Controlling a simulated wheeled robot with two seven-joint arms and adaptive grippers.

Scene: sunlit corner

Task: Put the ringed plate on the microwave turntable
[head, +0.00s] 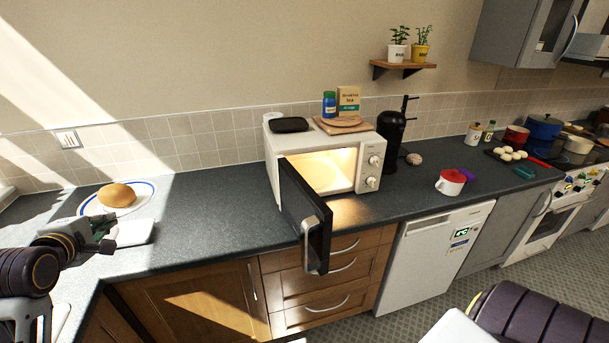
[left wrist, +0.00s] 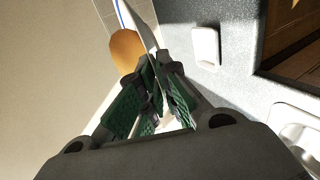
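The ringed plate (head: 148,187), white with a blue ring, is at the left in sunlight, with a round golden bun (head: 118,195) on it. My left gripper (head: 110,228) is at the plate's near rim. In the left wrist view the plate (left wrist: 142,22) is almost edge-on, and the green-padded fingers (left wrist: 154,68) close together at its rim. I cannot tell whether the plate is clear of the counter. The microwave (head: 368,150) is in the middle, door (head: 302,215) swung open and inside lit; its turntable cannot be made out. My right gripper is out of view.
A white flat object (head: 136,232) lies near the plate. The open microwave door sticks out over the counter's front edge. The dark counter (head: 215,220) between plate and microwave is clear. A black coffee machine (head: 392,135) and a red-and-white mug (head: 451,182) stand right of the microwave.

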